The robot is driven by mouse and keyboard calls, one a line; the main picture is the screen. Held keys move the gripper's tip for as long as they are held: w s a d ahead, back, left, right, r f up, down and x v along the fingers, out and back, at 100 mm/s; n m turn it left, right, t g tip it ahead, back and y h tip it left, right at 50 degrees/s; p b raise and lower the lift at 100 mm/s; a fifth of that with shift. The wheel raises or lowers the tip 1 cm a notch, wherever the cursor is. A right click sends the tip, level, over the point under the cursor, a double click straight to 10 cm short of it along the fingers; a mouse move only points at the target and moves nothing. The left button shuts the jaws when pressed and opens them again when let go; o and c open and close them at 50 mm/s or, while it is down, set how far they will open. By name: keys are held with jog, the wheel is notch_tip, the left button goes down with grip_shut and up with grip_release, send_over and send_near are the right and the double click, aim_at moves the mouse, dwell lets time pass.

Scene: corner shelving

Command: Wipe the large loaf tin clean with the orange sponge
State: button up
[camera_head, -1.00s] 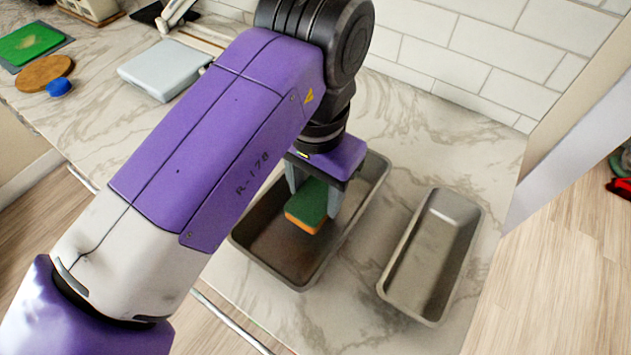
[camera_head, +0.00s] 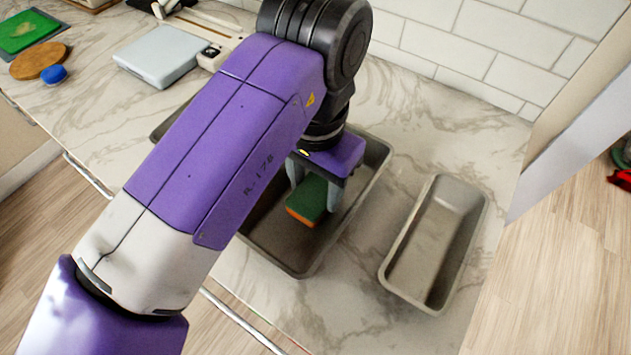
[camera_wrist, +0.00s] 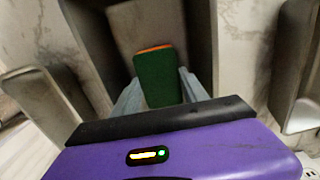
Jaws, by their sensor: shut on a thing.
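The sponge (camera_head: 308,201), green on top and orange below, is between the fingers of my gripper (camera_head: 314,196), which is shut on it. In the wrist view the sponge (camera_wrist: 159,78) stands out between my gripper's fingers (camera_wrist: 160,95). The wide grey-brown metal loaf tin (camera_head: 290,262) lies below, and the sponge is inside its outline. I cannot tell whether the sponge touches the tin's floor. My arm hides the tin's left part. The tin's inside (camera_wrist: 140,22) also shows in the wrist view.
A narrower loaf tin (camera_head: 432,245) stands to the right on the marble counter. Another grey metal rim (camera_head: 160,128) shows left of my arm, mostly hidden. A pale scale-like box (camera_head: 160,58), a blue round thing (camera_head: 54,74) and a brown disc (camera_head: 39,60) lie far left. A tiled wall is behind.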

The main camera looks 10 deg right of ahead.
jog(key=shift+f, duration=0.6)
dwell(0.3)
jog(key=shift+w, duration=0.15)
jog(key=shift+w+d+r, duration=0.15)
jog(key=shift+w+d, duration=0.3)
jog(key=shift+w, duration=0.2)
jog(key=shift+w+d+p, duration=0.25)
jog(key=shift+w+d, duration=0.05)
jog(key=shift+w, duration=0.25)
jog(key=shift+w+d+p, duration=0.25)
jog(key=shift+w+d, duration=0.05)
jog(key=shift+w, duration=0.25)
jog(key=shift+s+a+f+p, duration=0.2)
jog(key=shift+s+a+p, duration=0.1)
jog(key=shift+s+a, duration=1.4)
jog(key=shift+s+a+r, duration=0.15)
jog(key=shift+s+a, duration=2.2)
jog(key=shift+a, duration=0.05)
jog(key=shift+s, duration=0.1)
